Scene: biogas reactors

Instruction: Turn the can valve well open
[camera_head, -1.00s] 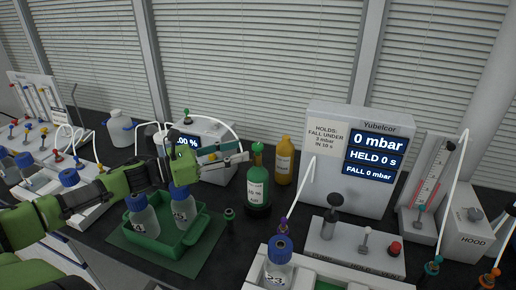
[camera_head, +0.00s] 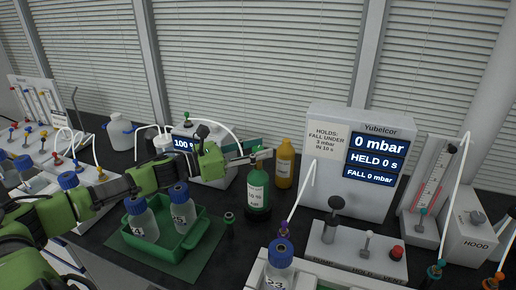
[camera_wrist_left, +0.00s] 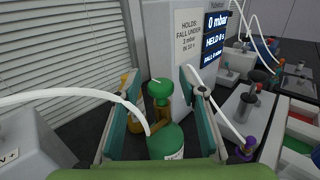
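The green can (camera_head: 258,191) stands upright on the dark bench, with a white label and a green valve knob (camera_head: 256,151) on top. My left gripper (camera_head: 250,153) is at the height of the knob, and partly overlaps it in the head view. In the left wrist view, the two teal fingers are spread apart, with the knob (camera_wrist_left: 160,88) showing between them and the can's green shoulder (camera_wrist_left: 166,143) below. The fingers appear clear of the knob, and nothing is gripped. My right gripper is not in view.
A yellow bottle (camera_head: 285,163) stands just behind the can. The Yubelcor unit (camera_head: 345,180), reading 0 mbar, is to the right. A green tray (camera_head: 164,248) with blue-capped bottles lies in front left. A white hose (camera_wrist_left: 70,96) crosses the left wrist view towards the can.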

